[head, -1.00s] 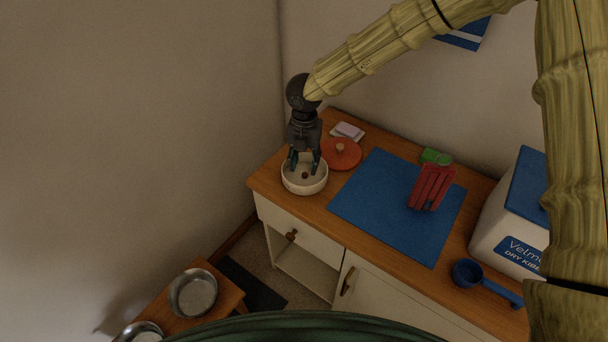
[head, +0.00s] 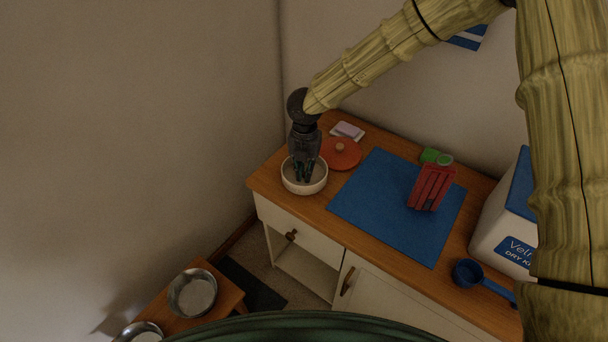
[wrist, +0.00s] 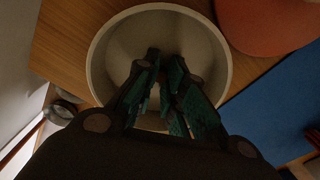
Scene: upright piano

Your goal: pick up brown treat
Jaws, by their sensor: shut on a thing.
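My gripper (head: 304,180) reaches down into a white round bowl (head: 289,184) at the left end of the wooden counter. Its fingers are close together, shut on the brown treat low in the bowl. The treat itself is hidden by the fingers in the head view. In the wrist view, the gripper (wrist: 168,62) shows dark green finger pads nearly meeting inside the bowl (wrist: 101,58). Only a dark patch shows between the fingertips there, and I cannot make out the treat clearly.
An orange lid (head: 345,158) lies right beside the bowl, with a pink and white block (head: 347,131) behind it. A blue mat (head: 375,205) holds a red slotted object (head: 431,188). A blue scoop (head: 467,272) and a white kibble bin (head: 500,232) stand at right.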

